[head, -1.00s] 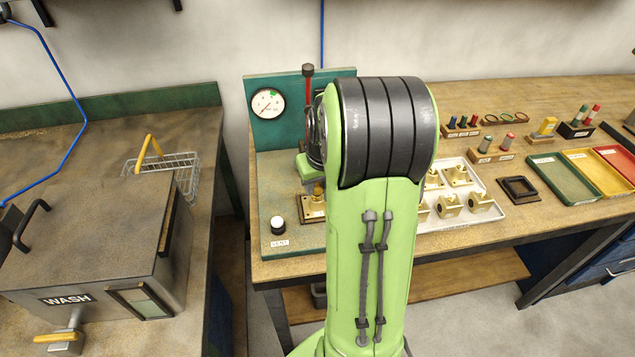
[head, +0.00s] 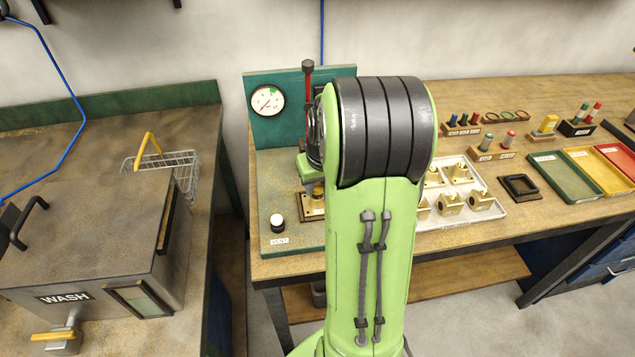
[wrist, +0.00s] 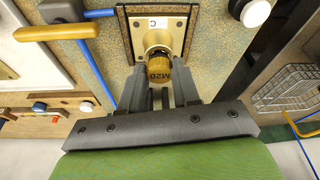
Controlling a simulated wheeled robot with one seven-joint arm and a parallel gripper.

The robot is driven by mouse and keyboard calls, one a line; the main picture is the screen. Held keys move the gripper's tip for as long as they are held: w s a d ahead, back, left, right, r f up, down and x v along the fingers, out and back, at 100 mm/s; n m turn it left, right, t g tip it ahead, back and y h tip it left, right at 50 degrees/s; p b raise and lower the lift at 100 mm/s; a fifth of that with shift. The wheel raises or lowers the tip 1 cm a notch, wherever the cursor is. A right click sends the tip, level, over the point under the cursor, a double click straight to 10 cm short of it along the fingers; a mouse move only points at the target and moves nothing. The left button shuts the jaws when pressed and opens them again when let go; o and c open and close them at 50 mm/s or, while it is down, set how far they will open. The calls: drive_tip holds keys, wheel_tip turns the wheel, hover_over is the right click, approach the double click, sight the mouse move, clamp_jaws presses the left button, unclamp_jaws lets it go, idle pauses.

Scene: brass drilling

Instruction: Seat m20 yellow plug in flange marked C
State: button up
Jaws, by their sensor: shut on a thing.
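In the wrist view, the yellow plug (wrist: 159,68) marked M20 is between the fingers of my gripper (wrist: 158,78), which is shut on it. The plug is end to end with the brass neck of the flange (wrist: 158,40), whose plate carries a label C (wrist: 158,23). I cannot tell how far the plug is in the neck.
A pressure gauge (head: 267,101), an upright lever (head: 308,90) and a white vent button (head: 278,219) are close to the flange. A tray (head: 499,213) of brass fittings is right of my arm. The wire basket (head: 185,170) is on the left bench.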

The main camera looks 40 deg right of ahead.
drive_tip(key=shift+f+b, duration=0.35)
drive_tip(key=shift+f, duration=0.1)
idle(0.5)
idle(0.3)
drive_tip(key=o, duration=1.5)
drive_tip(key=shift+r, duration=0.1)
drive_tip(key=shift+r+p, duration=2.95)
drive_tip(key=shift+r, duration=0.55)
drive_tip(key=shift+f, duration=0.1)
